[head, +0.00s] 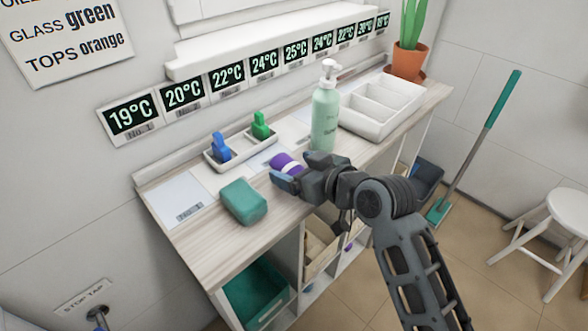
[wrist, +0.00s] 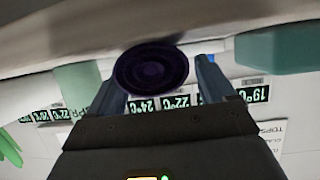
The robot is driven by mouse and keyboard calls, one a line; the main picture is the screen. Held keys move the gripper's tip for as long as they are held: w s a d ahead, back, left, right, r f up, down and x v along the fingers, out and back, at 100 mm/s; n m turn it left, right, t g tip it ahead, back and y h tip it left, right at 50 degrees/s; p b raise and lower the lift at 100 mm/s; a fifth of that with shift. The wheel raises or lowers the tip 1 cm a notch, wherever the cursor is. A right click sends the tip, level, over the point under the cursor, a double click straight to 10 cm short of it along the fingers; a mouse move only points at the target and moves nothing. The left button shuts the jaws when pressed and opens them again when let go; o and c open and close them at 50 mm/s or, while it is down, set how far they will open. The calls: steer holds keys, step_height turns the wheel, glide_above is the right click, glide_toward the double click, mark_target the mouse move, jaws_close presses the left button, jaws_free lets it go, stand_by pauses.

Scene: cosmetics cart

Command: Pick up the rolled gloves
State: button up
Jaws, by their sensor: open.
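The rolled gloves (head: 286,160) are a purple roll with a white band, lying on the wooden cart top. In the wrist view the end of the roll shows as a dark purple spiral (wrist: 150,68). My gripper (head: 292,172) is open and low over the cart top, right at the roll. In the wrist view the roll's end appears between the two fingers of my gripper (wrist: 162,78). Whether the fingers touch the roll cannot be told. My gripper hides part of the roll in the head view.
A green pouch (head: 242,201) lies left of my gripper. A pump bottle (head: 324,118) stands close on the right. Behind is a white tray (head: 212,161) with a blue and a green item. A compartmented white tray (head: 352,122) and potted plant (head: 409,62) are further right.

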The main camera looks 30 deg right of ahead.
steer(key=shift+w+a+f, duration=0.1)
steer(key=shift+w+f, duration=0.1)
steer(key=shift+w, duration=0.25)
steer(key=c, duration=1.1)
